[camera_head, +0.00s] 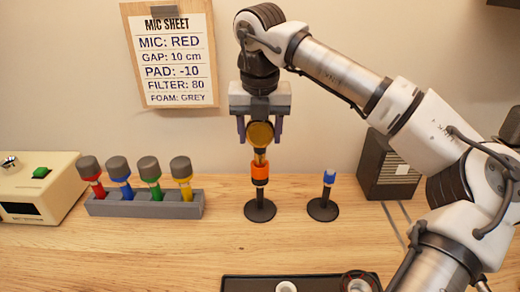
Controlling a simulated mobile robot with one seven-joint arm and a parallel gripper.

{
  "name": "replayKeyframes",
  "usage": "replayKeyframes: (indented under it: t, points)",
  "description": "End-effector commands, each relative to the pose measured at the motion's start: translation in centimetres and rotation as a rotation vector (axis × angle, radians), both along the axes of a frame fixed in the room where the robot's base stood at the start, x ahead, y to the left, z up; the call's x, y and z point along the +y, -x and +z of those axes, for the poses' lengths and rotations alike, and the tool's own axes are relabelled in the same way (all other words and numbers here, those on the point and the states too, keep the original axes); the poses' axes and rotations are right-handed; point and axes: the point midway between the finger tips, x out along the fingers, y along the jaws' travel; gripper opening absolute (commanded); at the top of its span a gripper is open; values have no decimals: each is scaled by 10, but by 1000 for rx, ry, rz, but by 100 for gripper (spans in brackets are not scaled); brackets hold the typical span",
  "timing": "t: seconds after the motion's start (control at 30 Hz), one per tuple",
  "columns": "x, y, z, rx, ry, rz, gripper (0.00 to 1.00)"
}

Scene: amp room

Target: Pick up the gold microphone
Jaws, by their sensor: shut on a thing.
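The gold microphone (260,134) has a round gold head and a narrow gold body, and it is upright. My gripper (260,130) points down and is shut on it, with one finger on each side of its head. The microphone is directly above a short black stand (260,211) with an orange holder (260,173). The lower end of its body meets or sits in the holder; I cannot tell how deep it goes.
A grey rack (145,206) at left holds several grey-topped microphones in red, blue, green and yellow. A black stand with a blue fork (328,180) is to the right. A dark speaker box (389,167), a cream device (38,190) and a black tray (250,283) flank the wooden table.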

Motion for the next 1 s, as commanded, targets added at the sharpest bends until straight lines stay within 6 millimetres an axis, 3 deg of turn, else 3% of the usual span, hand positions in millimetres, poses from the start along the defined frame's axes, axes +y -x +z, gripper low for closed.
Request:
replayKeyframes:
  t: [0.33, 0.53, 0.67, 1.0]
  points:
    - [0, 0, 6, -2, 0, -1, 24]
    - [0, 0, 28, -3, 1, -2, 24]
    - [1, -1, 57, -5, 0, -2, 24]
    - [0, 0, 164, 0, 0, 0, 24]
